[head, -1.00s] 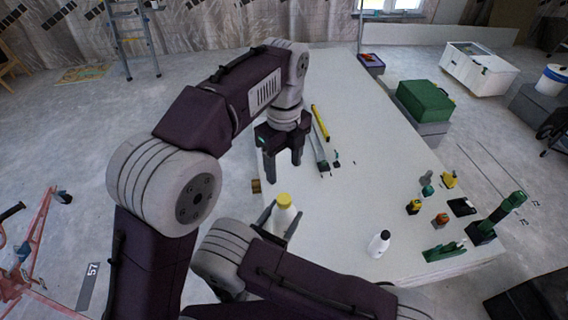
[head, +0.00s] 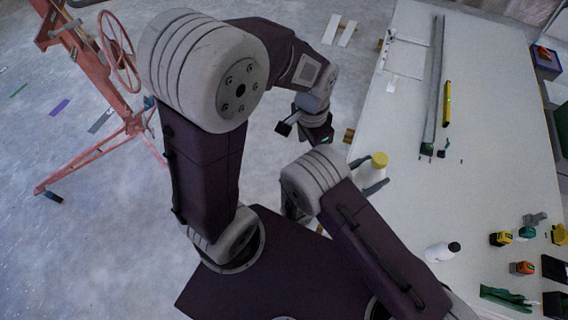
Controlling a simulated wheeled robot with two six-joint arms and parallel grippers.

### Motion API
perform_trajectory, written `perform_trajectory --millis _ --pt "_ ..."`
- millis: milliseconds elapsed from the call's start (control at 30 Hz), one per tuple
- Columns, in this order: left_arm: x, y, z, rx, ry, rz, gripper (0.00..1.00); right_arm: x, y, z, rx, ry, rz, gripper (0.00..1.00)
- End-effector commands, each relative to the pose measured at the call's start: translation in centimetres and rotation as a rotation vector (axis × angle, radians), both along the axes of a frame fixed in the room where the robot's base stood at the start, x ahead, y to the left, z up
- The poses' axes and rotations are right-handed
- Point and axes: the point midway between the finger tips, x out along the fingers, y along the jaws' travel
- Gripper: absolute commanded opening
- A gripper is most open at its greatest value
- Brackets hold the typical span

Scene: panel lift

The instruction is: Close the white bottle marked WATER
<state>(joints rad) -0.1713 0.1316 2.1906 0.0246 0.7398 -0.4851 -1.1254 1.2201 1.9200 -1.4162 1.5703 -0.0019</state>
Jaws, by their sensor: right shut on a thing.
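A white bottle with a yellow cap (head: 379,160) is upright between the dark fingers of my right gripper (head: 375,181), at the left edge of the white table (head: 460,195). The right gripper is shut on it. A second white bottle, with a black top (head: 441,252), stands on the table nearer to me, apart from both grippers. I cannot read a label on either bottle. My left gripper (head: 304,132) is up and left of the yellow-capped bottle, apart from it, beyond the table edge in the picture. Its fingers are too unclear to judge, and I see nothing in it.
A yellow level (head: 447,104) and a long grey rail (head: 435,85) lie on the far part of the table. Several small tools, including an orange one (head: 522,268), are at the right. A red wheeled stand (head: 100,95) is on the floor at left.

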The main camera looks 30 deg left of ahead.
Motion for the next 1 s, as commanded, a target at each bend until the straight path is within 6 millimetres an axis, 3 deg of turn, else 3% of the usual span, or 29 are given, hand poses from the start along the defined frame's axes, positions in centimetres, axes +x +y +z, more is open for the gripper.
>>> perform_trajectory --millis 100,300,1000 --pt "-3.4 2.7 -2.2 -0.022 -0.002 0.344 0.6 0.0 0.0 0.1 -0.001 -0.002 0.0 0.0" --pt "-6.3 4.5 -3.9 -0.045 -0.011 0.637 0.6 0.0 0.0 0.1 -0.001 -0.002 0.0 0.0" --pt "-6.5 4.5 -4.7 -0.047 -0.01 0.661 0.6 0.0 -0.2 -0.5 -0.001 -0.002 -0.005 0.0"
